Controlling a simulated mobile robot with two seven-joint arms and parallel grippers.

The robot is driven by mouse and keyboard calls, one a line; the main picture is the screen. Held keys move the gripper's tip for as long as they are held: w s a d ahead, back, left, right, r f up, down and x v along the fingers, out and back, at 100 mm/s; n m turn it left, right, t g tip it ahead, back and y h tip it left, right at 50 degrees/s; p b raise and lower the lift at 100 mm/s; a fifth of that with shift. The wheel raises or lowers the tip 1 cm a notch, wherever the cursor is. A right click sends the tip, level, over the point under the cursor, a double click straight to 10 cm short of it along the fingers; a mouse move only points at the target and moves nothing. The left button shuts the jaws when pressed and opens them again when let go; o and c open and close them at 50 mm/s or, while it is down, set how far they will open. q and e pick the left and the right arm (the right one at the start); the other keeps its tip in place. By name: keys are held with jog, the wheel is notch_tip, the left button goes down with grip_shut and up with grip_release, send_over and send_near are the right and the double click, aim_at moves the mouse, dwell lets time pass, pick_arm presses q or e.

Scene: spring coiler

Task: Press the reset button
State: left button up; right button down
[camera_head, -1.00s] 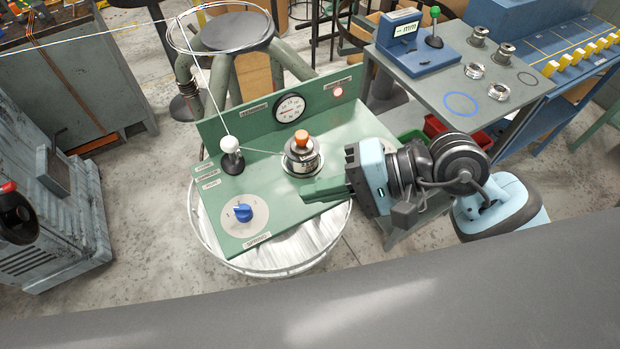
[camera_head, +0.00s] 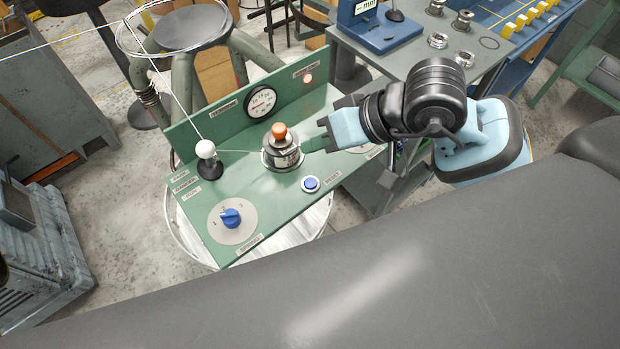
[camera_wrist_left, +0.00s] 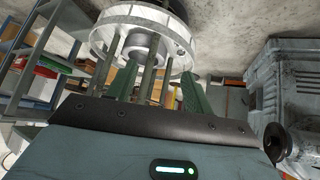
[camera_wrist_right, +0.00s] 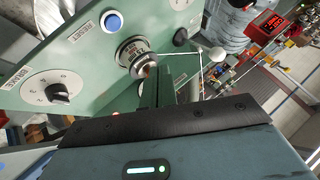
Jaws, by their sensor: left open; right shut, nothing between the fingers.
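The reset button (camera_head: 310,184) is a blue round cap in a pale ring on the green panel (camera_head: 262,207), near its front edge. My right gripper (camera_head: 314,145) is shut and empty. In the head view its fingertips are beyond the button, close to the orange-topped spindle (camera_head: 279,132). The right wrist view shows its green fingers (camera_wrist_right: 166,90) together. My left gripper (camera_wrist_left: 160,88) is open and empty, facing a white round drum (camera_wrist_left: 140,35); it is out of the head view.
A brake dial (camera_wrist_right: 55,93) is near my right gripper. A wire runs to the lever. A grey bench (camera_head: 400,60) stands behind.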

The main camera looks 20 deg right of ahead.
aim_at(316, 184)
notch_tip(316, 184, down, 8)
jog(key=b, duration=0.4)
jog(key=shift+r, duration=0.1)
jog(key=shift+f+b, duration=0.4)
pick_arm(q)
notch_tip(316, 184, down, 6)
jog(key=s+g, duration=0.1)
jog(key=s, duration=0.1)
jog(key=shift+s+r, duration=0.15)
jog(key=shift+s, duration=0.1)
jog(key=shift+w+d+r, duration=0.1)
jog(key=shift+r, duration=0.05)
pick_arm(e)
jog(key=shift+r, duration=0.1)
pick_arm(q)
jog(key=shift+s, duration=0.25)
dwell(0.4)
jog(key=shift+s+f+b, duration=0.3)
jog(key=shift+f+b, duration=0.25)
jog(key=shift+f, duration=0.15)
pick_arm(e)
jog(key=shift+f, duration=0.45)
